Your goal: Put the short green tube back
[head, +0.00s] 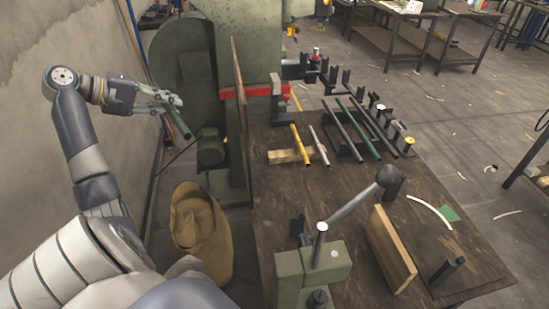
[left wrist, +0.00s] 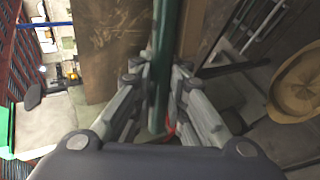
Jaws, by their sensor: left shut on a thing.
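My left gripper (head: 168,101) is raised at the left, in front of the grey wall and well away from the table. It is shut on a short dark green tube (head: 179,122), which slants down to the right from the fingers. In the left wrist view the green tube (left wrist: 166,40) runs between the two fingers (left wrist: 155,95). A longer green tube (head: 358,130) lies on a black rack (head: 348,151) on the workbench, beside dark tubes. My right gripper is not in view.
A yellow tube (head: 300,143) and a silver tube (head: 319,146) lean on a wooden block (head: 281,157) on the brown workbench (head: 290,197). A green press (head: 246,50) stands behind it. A tan sack (head: 197,230) stands on the floor left of the bench. A lever press (head: 322,267) occupies the near edge.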

